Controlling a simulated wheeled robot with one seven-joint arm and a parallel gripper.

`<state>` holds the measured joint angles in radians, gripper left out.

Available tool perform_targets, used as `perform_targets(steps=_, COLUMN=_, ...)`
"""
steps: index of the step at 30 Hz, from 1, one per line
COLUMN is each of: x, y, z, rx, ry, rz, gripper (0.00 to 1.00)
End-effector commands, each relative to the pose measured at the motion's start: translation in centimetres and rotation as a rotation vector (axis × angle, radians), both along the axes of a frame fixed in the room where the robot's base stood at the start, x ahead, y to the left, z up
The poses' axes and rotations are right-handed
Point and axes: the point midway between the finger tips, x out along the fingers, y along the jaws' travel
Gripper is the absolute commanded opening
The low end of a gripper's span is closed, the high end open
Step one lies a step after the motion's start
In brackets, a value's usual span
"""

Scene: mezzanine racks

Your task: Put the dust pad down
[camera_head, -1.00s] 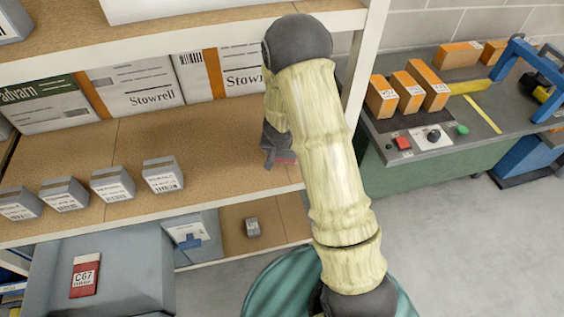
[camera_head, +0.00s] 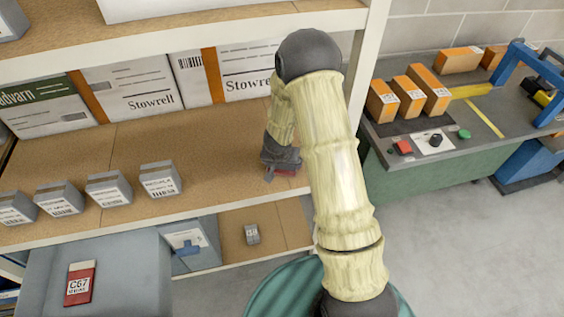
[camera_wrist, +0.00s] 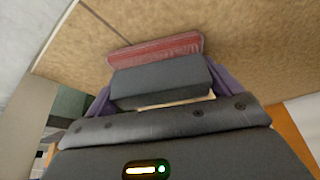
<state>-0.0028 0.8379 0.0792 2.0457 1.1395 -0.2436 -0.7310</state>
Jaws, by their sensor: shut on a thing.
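The dust pad is a dark grey block with a red edge, held in my gripper (camera_wrist: 160,92). The wrist view shows the dust pad (camera_wrist: 165,80) between the purple-grey fingers, with its red part toward the brown shelf board. My arm hides part of this area. I cannot tell whether the pad touches the board.
Several small grey boxes (camera_head: 108,188) stand in a row at the left front of the shelf. Large Stowrell cartons (camera_head: 130,85) stand at the back. A white rack post (camera_head: 366,70) is right of my arm. The board between boxes and gripper is clear.

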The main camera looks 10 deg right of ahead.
Motion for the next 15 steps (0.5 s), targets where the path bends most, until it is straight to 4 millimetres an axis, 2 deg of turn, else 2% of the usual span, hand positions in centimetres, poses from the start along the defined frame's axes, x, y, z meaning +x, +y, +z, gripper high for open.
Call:
perform_targets(steps=1, x=0.0, y=0.0, z=-0.1, rx=0.0, ry=0.0, rz=0.001, gripper=0.94)
perform_targets(steps=2, x=0.0, y=0.0, z=-0.1, rx=0.0, ry=0.0, rz=0.0, gripper=1.0)
perform_targets(steps=10, x=0.0, y=0.0, z=0.1, rx=0.0, ry=0.0, rz=0.0, gripper=1.0)
perform_targets(steps=15, x=-0.4, y=0.2, z=1.4, rx=-0.001, ry=-0.001, rz=0.002, gripper=1.0)
